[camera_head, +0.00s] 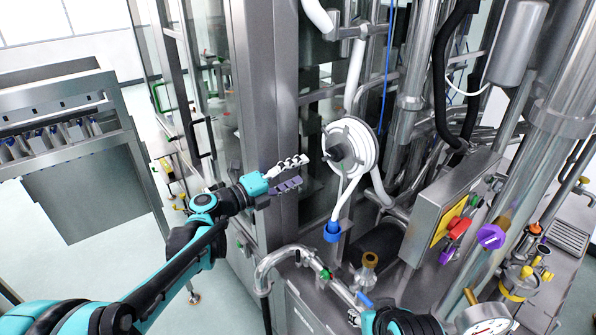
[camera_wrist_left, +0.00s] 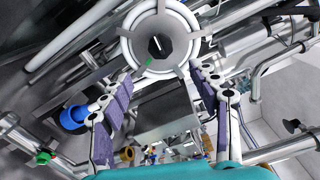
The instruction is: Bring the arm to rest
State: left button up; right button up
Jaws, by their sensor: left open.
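My left arm reaches in from the lower left in the head view. Its left gripper (camera_head: 295,174) points right, in front of a tall steel post and short of a white round hub. In the left wrist view the two fingers with purple pads stand wide apart, and the left gripper (camera_wrist_left: 160,95) has nothing between them. The white round hub (camera_head: 350,147) has a dark centre and is ahead of the fingers; it also shows at the top of the left wrist view (camera_wrist_left: 160,45). A teal and black part of my body shows at the bottom edge; my right gripper is not seen.
A control box (camera_head: 450,215) with red and yellow parts stands on the right. A blue collar (camera_head: 332,231) on a white hose hangs below the hub. A curved steel pipe (camera_head: 290,252) runs below the gripper. Open floor (camera_head: 95,265) lies left of the machine.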

pick_arm(q)
jog(key=s+a+f+n+g+y+b, duration=0.1)
jog(key=s+a+f+n+y+b, duration=0.2)
jog(key=s+a+f+n+y, duration=0.2)
jog(key=s+a+f+n+y+b, duration=0.4)
jog(key=s+a+f+n, duration=0.5)
jog(key=s+f+n, duration=0.5)
jog(key=s+a+f+n+g+y+b, duration=0.1)
jog(key=s+a+f+n+y+b, duration=0.2)
jog(key=s+a+f+n+y, duration=0.3)
jog(key=s+a+f+n, duration=0.2)
jog(key=s+f+n, duration=0.1)
jog(key=s+n, duration=0.2)
jog(key=shift+f+n+g+b, duration=0.2)
jog(key=shift+n+g+b, duration=0.15)
jog(key=shift+n, duration=0.95)
